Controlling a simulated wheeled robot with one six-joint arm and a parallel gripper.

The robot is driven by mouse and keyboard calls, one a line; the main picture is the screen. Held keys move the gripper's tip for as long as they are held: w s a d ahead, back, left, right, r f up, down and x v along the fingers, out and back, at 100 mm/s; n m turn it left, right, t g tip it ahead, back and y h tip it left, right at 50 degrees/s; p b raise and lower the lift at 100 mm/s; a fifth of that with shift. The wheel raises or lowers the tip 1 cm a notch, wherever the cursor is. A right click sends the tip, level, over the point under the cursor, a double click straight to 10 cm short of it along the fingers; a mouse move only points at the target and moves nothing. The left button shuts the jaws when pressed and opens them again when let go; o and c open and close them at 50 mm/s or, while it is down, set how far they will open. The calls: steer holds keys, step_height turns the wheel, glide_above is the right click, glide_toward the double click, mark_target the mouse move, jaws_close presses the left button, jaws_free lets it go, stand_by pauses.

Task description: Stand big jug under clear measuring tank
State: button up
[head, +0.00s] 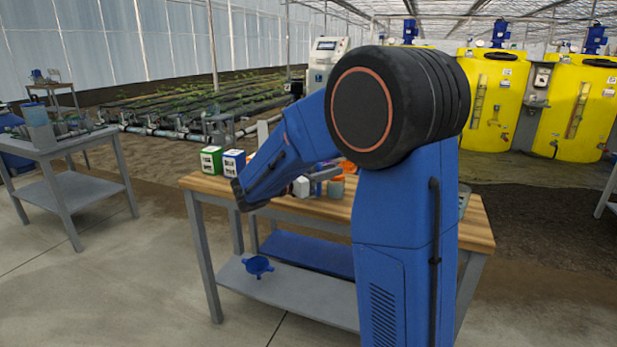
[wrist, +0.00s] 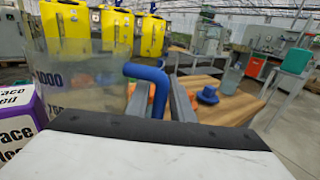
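The big jug (wrist: 82,72) is clear with printed volume marks and a blue handle (wrist: 158,90). It fills the left of the wrist view, close to the camera, and looks upright. My gripper (wrist: 165,88) has its grey fingers around the blue handle and appears shut on it. In the head view my gripper (head: 318,177) is mostly hidden by my arm, over the workbench, and the jug cannot be made out clearly. A greyish see-through vessel (wrist: 231,79) stands on the bench in the wrist view. I cannot tell whether it is the measuring tank.
The wooden workbench (head: 480,232) holds a green-and-white box (head: 211,160) and a blue-and-white box (head: 234,163). A purple-and-white box (wrist: 20,118) is close beside the jug. Yellow tanks (head: 575,105) stand behind.

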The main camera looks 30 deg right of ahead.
jaws_close()
steer(key=shift+r, duration=0.1)
